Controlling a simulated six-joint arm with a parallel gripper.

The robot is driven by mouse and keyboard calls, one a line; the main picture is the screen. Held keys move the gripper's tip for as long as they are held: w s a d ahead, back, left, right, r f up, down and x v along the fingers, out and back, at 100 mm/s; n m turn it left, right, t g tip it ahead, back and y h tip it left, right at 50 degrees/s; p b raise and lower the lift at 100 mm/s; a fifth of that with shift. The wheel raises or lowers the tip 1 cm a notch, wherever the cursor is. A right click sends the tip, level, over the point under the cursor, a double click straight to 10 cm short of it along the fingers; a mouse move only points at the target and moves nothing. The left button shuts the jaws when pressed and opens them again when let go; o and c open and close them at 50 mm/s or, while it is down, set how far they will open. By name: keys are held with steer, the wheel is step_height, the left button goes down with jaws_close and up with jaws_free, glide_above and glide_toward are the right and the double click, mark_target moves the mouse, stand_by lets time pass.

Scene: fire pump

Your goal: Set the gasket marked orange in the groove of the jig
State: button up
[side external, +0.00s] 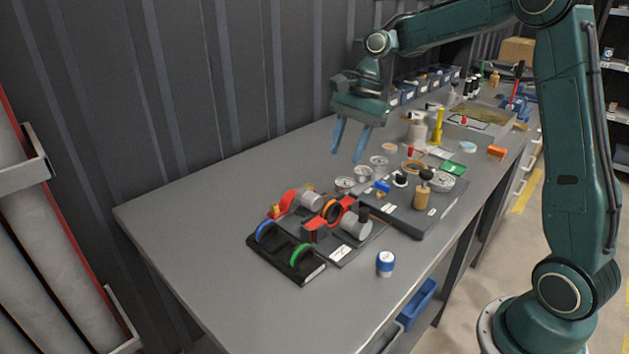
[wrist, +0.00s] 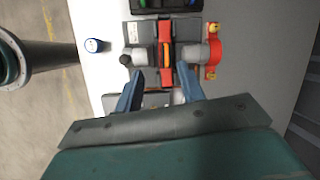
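An orange ring, which looks like the gasket marked orange (side external: 331,210), stands upright among the red and dark grey parts of what looks like the jig (side external: 315,230). In the wrist view the gasket shows edge-on as a thin orange strip (wrist: 166,56) between two grey cylinders. I cannot tell whether it is seated in the groove. My gripper (side external: 347,158) is open and empty, raised above the bench, with its blue fingers pointing down. In the wrist view the fingers (wrist: 164,80) lie apart, with the jig beyond and between them.
A black rack (side external: 287,257) holds a blue ring (side external: 265,231) and a green ring (side external: 301,250). A blue-and-white jar (side external: 386,263) stands near the front edge. A dark mat (side external: 405,218) with several small parts lies right of the jig. The bench's left end is clear.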

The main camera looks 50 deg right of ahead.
steer(key=s+a+r+n+t+h, duration=0.1)
steer(key=s+a+r+n, duration=0.3)
steer(key=s+r, duration=0.15)
steer(key=s+n+t+h, duration=0.3)
steer(key=s+n, duration=0.9)
steer(key=s, duration=0.8)
steer(key=shift+a+f+t, duration=0.3)
steer(key=shift+f+t, duration=0.1)
steer(key=shift+t, duration=0.1)
